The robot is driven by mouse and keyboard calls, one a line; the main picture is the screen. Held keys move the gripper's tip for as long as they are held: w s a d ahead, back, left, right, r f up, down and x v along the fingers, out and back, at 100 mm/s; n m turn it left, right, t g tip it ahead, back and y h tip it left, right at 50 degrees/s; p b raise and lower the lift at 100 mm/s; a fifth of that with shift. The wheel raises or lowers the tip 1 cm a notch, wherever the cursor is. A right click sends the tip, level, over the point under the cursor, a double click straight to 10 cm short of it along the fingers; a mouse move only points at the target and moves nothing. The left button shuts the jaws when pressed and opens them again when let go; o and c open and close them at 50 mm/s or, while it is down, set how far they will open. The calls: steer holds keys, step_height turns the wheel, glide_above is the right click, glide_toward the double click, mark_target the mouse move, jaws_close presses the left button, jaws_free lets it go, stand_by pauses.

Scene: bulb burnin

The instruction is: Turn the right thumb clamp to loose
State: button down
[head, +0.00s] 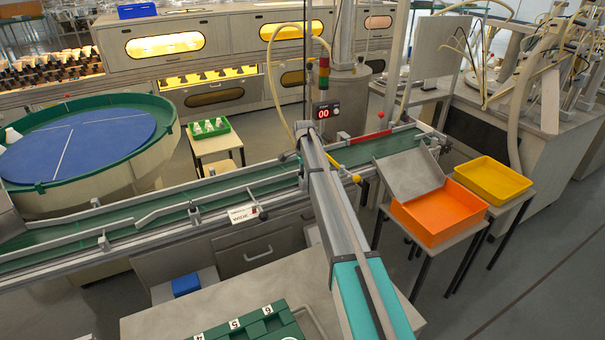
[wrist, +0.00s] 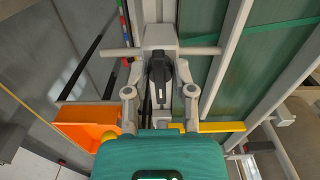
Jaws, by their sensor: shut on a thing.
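In the wrist view my gripper (wrist: 160,88) reaches in with one finger on each side of a black lever-like part, which I take to be the right thumb clamp (wrist: 158,72). The fingers are shut on it. The clamp sits on a grey block with a crossbar (wrist: 160,42), beside a grey rail and the green belt. Its loose or tight setting cannot be read. In the head view my arm runs across the conveyor and hides the gripper and this clamp.
The conveyor (head: 240,185) has guide rails and a "WIDE" sign (head: 242,214). An orange bin (head: 432,222) and a yellow tray (head: 495,180) stand at right. A blue round table (head: 85,140) stands left. A green numbered rack (head: 250,325) is at the front.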

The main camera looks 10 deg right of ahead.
steer(key=n, duration=0.4)
steer(key=shift+d, duration=0.15)
steer(key=n, duration=1.3)
steer(key=shift+w+n, duration=0.1)
steer(key=shift+n, duration=0.2)
steer(key=shift+c, duration=2.2)
jaws_free()
